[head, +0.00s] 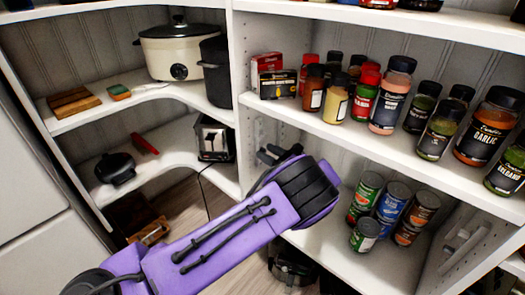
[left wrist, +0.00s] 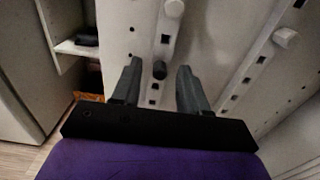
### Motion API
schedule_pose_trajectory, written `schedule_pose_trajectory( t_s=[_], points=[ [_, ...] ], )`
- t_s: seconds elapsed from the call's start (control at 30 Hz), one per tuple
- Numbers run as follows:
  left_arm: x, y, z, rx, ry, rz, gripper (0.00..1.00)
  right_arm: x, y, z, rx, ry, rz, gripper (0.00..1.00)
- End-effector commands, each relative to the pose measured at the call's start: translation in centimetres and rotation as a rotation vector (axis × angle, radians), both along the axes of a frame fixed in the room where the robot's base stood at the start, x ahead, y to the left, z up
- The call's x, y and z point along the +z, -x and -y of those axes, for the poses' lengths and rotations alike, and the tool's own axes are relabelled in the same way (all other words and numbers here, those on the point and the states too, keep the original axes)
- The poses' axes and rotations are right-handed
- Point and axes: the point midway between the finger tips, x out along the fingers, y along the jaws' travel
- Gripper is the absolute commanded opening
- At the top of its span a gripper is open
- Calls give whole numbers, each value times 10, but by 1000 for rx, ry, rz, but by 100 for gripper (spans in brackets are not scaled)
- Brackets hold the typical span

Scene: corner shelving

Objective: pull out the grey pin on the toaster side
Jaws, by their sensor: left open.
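The black and silver toaster (head: 214,138) stands on the lower left shelf, against the white upright panel. In the head view the left gripper (head: 279,154) is beside the panel, right of the toaster; the pin cannot be made out there. My right gripper is not in view.
Lighter pins (left wrist: 174,8) (left wrist: 286,38) sit on the strips nearby. Spice jars (head: 392,93) crowd the right shelf and cans (head: 391,205) stand below. A cream cooker (head: 180,50) is on the upper left shelf. A thin cord hangs below the toaster.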

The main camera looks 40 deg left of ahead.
Motion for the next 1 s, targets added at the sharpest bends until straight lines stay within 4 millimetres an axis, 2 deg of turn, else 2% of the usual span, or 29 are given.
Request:
schedule_pose_trajectory(
  t_s=[0.33,0.47,1.0],
  points=[
    [0,0,0,0,1,0,44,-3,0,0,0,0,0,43],
    [0,0,0,0,0,0,1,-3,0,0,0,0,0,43],
    [0,0,3,0,0,0,0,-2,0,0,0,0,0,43]
  ],
)
